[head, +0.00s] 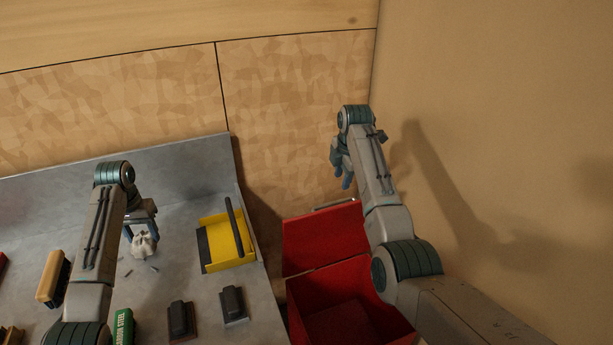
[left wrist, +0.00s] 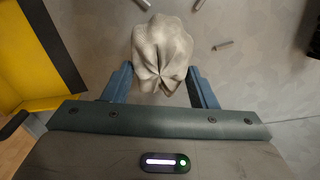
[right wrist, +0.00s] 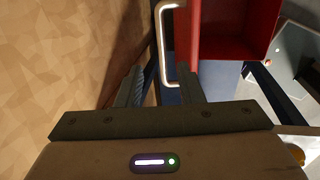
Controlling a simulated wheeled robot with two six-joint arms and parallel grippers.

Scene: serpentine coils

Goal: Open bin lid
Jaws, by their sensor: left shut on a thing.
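The red bin (head: 335,315) stands right of the bench, its inside showing. Its red lid (head: 325,238) is raised at the back, with a pale metal handle (head: 335,203) along its far edge. The handle also shows in the right wrist view (right wrist: 164,40), passing between the fingers of my right gripper (right wrist: 160,72). That gripper also shows in the head view (head: 346,180), by the lid's far edge. Its fingers are apart and do not appear closed on the handle. My left gripper (head: 142,228) is shut on a crumpled whitish cloth (left wrist: 162,52) above the bench.
The grey bench (head: 185,185) holds a yellow dustpan-like tray (head: 222,245), two dark blocks (head: 181,320), a green box (head: 123,325) and a tan-topped brush (head: 52,278). Small metal bits (left wrist: 222,46) lie near the cloth. A plain wall (head: 500,120) stands close on the right.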

